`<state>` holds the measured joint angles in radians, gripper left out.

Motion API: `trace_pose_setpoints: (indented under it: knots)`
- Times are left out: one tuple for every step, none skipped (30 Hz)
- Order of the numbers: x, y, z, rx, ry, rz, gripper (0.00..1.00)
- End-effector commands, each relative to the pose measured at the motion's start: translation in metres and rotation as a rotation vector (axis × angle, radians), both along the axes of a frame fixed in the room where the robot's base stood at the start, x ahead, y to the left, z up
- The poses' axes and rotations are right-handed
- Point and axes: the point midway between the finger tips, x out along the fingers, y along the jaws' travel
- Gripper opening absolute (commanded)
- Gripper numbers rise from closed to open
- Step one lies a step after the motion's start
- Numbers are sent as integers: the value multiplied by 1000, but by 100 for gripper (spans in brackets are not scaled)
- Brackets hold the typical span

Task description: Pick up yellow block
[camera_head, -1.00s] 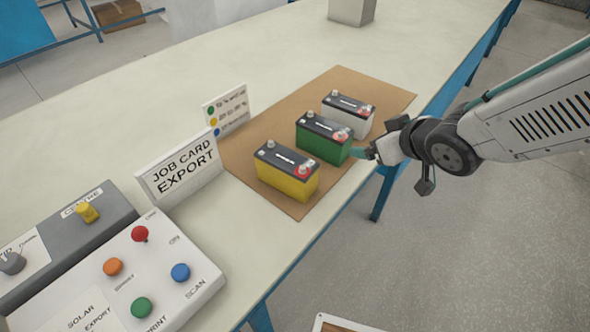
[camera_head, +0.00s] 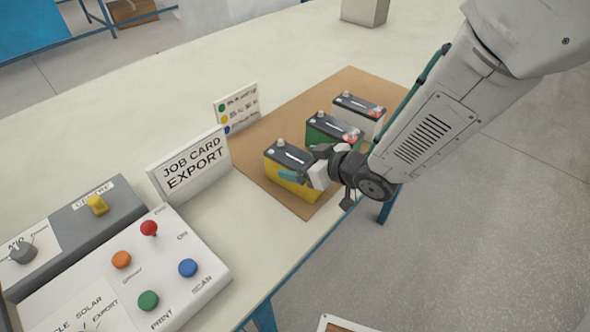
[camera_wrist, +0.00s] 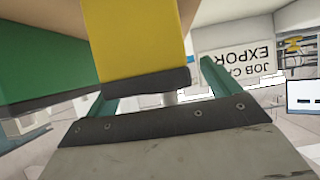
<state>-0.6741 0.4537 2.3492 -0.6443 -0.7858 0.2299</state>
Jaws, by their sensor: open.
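The yellow block (camera_head: 284,183) is a battery with a dark top, at the near end of a row on a brown mat (camera_head: 262,148). My gripper (camera_head: 312,170) is at its right side in the head view and hides part of it. In the wrist view, the yellow block (camera_wrist: 140,38) lies ahead between the two teal fingers of my gripper (camera_wrist: 160,84), which are spread apart. I cannot tell whether either finger touches it. The green battery (camera_head: 322,126) stands behind it and also shows at the left of the wrist view (camera_wrist: 45,60).
A white battery (camera_head: 357,108) stands beyond the green one. A "JOB CARD EXPORT" sign (camera_head: 190,167) and a small card with coloured dots (camera_head: 238,105) stand left of the mat. A button panel (camera_head: 185,290) is at lower left. A grey box (camera_head: 364,10) stands farther back.

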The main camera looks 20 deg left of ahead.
Motion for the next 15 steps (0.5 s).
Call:
trace_pose_setpoints:
  knots:
    - [1,2,-2,-1,0,0,89]
    - [1,3,-2,-1,0,0,89]
    - [1,3,-2,-1,0,0,89]
    - [2,3,-2,-1,0,-1,89]
    - [2,3,-2,-1,0,-1,89]
    - [2,3,-2,-1,0,-1,89]
    - [2,3,-2,-1,0,-1,89]
    - [2,3,-2,-1,0,-1,89]
    - [2,3,-2,-1,0,-1,80]
    - [2,3,-2,-1,0,-1,72]
    - [2,3,-2,-1,0,-1,64]
    - [2,3,-2,-1,0,-1,53]
    - [2,3,-2,-1,0,-1,44]
    - [2,3,-2,-1,0,-1,36]
    - [2,3,-2,-1,0,-1,25]
